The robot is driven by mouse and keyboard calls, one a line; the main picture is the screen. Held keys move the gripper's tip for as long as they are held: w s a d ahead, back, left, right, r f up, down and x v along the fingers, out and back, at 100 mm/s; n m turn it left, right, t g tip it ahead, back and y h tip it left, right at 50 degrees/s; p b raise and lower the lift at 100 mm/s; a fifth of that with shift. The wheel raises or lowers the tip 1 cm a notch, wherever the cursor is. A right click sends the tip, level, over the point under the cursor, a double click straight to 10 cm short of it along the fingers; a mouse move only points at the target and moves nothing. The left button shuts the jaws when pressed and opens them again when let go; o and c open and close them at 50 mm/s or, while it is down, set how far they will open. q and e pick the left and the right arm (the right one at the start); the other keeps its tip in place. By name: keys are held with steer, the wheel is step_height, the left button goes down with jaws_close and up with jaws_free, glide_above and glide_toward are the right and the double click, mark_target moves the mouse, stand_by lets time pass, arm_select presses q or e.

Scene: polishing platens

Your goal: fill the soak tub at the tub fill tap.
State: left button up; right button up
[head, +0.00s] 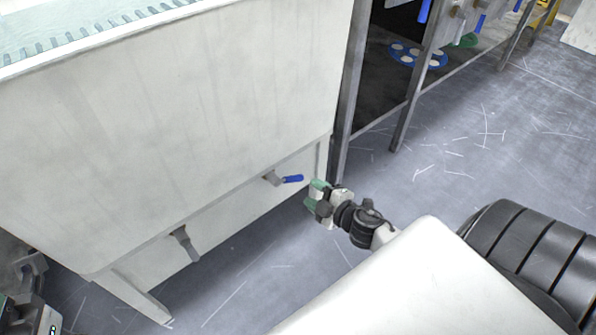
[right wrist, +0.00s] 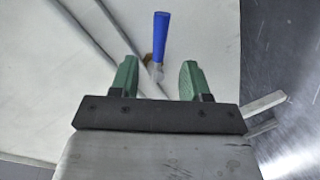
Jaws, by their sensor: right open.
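The soak tub (head: 190,110) is a large off-white tank on legs, filling the left of the head view. On its lower front is a tap (head: 272,178) with a blue lever (head: 292,179). My right gripper (head: 314,194) is open and empty, just right of and below the lever, apart from it in the head view. In the right wrist view the blue lever (right wrist: 161,36) stands upright in the picture beyond and between the open green fingertips (right wrist: 158,75). Part of my left arm shows at the lower left corner; its fingers cannot be made out.
A grey outlet pipe (head: 185,243) sticks out low on the tub. A pale blue toothed surface (head: 75,28) shows at the tub's top. A dark metal frame (head: 403,115) stands to the right, with a blue disc (head: 418,56) of pale circles inside.

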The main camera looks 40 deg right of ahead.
mark_target(296, 181)
steer(key=b+x, duration=0.2)
steer(key=x, duration=0.7)
steer(key=shift+s, duration=0.1)
jaws_close()
